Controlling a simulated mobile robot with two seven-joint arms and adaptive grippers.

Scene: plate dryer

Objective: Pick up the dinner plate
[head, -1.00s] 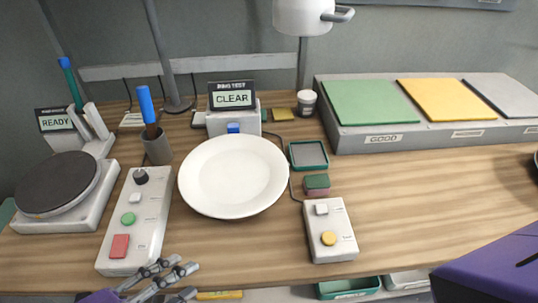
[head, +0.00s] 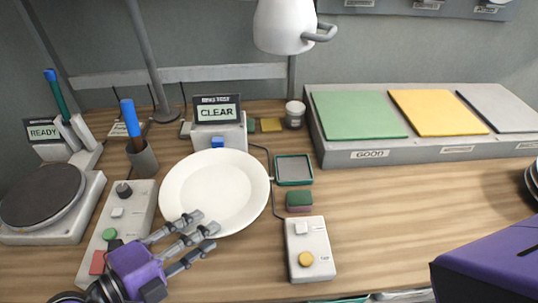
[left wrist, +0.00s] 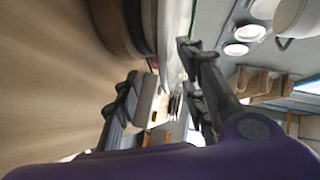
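The white dinner plate (head: 225,185) lies on the wooden table, in front of the sign that reads CLEAR. In the left wrist view the white strip (left wrist: 175,40) seems to be the plate seen edge-on, ahead and between the fingers. My left gripper (head: 196,230) is at the plate's near left rim, its fingers spread and overlapping the rim in the head view. In the left wrist view the left gripper (left wrist: 160,85) is open, with a gap between its fingers. I cannot tell whether it touches the plate. My right gripper is not in view.
A button box (head: 137,205) lies under and beside my left arm. A second button box (head: 309,250), a sponge (head: 299,201) and a green-edged tray (head: 294,170) are right of the plate. A pen cup (head: 142,158) stands behind left.

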